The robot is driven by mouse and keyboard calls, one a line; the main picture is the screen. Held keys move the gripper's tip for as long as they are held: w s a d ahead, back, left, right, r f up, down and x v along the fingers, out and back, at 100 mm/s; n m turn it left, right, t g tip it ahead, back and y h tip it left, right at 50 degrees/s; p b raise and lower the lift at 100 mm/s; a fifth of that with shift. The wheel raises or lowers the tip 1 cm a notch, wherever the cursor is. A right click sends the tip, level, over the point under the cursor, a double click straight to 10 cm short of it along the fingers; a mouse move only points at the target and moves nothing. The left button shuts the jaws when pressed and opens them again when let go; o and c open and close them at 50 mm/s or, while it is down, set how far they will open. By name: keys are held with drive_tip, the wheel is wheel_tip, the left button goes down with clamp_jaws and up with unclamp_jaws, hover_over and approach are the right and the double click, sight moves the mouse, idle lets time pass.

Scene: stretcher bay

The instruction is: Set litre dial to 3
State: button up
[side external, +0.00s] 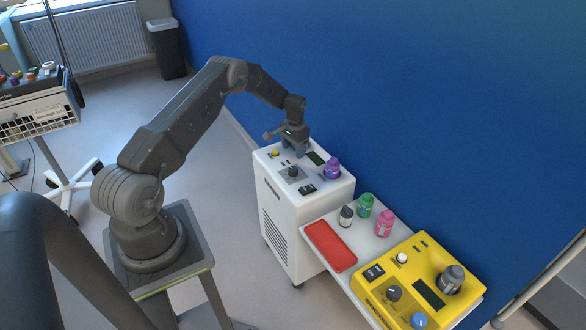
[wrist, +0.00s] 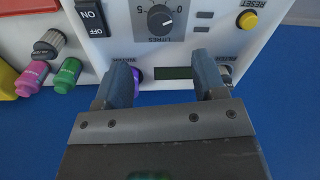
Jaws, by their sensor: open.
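The litre dial is a dark round knob (side external: 293,171) on a grey plate on top of the white machine (side external: 280,215). In the wrist view the dial (wrist: 160,19) is near the top, marked LITRES, with a 5 at its left and a 0 at its right. A pale mark shows on the knob, but I cannot tell its exact setting. My gripper (side external: 295,147) is over the machine's far end, apart from the dial. In the wrist view its two fingers (wrist: 163,75) are spread with nothing between them but the dark display (wrist: 174,73) beyond.
A purple bottle (side external: 332,169) stands near the display, partly behind a finger in the wrist view. A yellow reset button (side external: 275,153) and on/off switch (side external: 306,188) flank the dial. Several bottles, a red tray (side external: 330,246) and a yellow device (side external: 385,270) lie beyond. The blue wall is close behind.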

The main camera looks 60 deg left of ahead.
sight(293, 169)
drive_tip(key=f, duration=0.9)
drive_tip(key=shift+a+f, duration=0.2)
drive_tip(key=shift+f, duration=0.1)
drive_tip(key=c, duration=0.9)
